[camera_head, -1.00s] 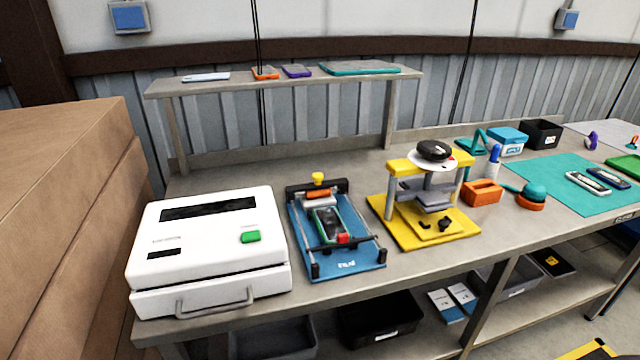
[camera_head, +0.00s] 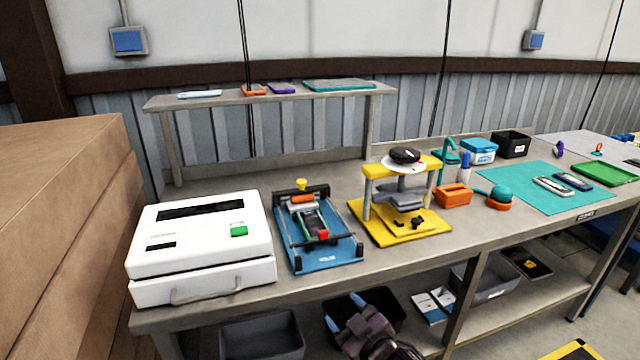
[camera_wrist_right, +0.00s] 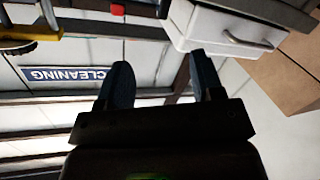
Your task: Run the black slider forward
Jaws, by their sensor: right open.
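The blue fixture (camera_head: 335,261) lies on the workbench between the white box machine and the yellow press. It has black side rails, a black back bar (camera_head: 318,186) with a yellow knob, and a thin black crossbar (camera_head: 337,240) near its front. I cannot tell which black part is the slider. A dark device with a green edge (camera_head: 307,222) and a red block (camera_head: 322,235) lie in the fixture. My right gripper (camera_head: 345,307) is open and empty, in front of and below the bench edge. Its two blue fingers also show in the right wrist view (camera_wrist_right: 159,62). My left gripper is out of view.
The white machine (camera_head: 200,283) stands left of the fixture and the yellow press (camera_head: 380,238) stands right. An orange block (camera_head: 454,196) is beyond the press. Dark bins (camera_head: 262,337) sit on the lower shelf. Brown cartons (camera_head: 60,240) stand at the left.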

